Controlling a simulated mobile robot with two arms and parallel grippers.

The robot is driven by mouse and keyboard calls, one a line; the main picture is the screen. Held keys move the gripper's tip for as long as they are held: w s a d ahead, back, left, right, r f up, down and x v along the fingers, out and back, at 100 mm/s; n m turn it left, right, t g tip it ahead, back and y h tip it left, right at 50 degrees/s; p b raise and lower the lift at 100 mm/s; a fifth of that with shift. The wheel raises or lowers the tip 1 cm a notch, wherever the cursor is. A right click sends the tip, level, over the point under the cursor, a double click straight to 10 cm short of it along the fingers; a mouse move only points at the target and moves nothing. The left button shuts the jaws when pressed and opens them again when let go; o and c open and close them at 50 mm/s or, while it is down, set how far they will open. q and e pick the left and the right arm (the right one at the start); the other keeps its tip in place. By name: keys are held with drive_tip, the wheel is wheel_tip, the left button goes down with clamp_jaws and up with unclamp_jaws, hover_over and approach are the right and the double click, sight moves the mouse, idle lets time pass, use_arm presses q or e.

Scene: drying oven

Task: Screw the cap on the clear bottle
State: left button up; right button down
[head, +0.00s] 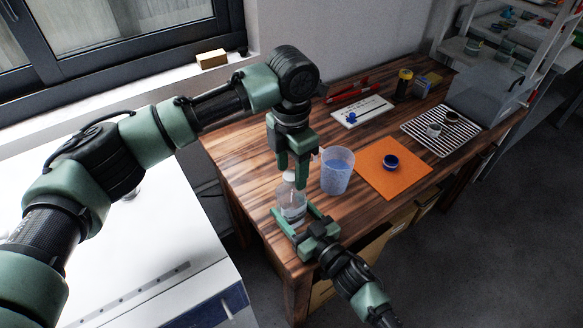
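The clear bottle (292,202) stands upright near the table's front left corner. My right gripper (296,212) comes from the lower right, with one finger on each side of the bottle's lower body, and looks closed on it. The bottle's mouth is partly hidden by these fingers.
A translucent bluish beaker (337,172) stands right beside the bottle and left gripper. Farther back are a white board (361,111), a striped rack (440,140) with small containers, and a yellow-black jar (403,82). A white surface (140,240) lies left, across a gap.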

use_arm(q)
drive_tip(key=shift+r, duration=0.1)
drive_tip(key=shift+r, duration=2.15)
drive_tip(key=shift+c, duration=0.2)
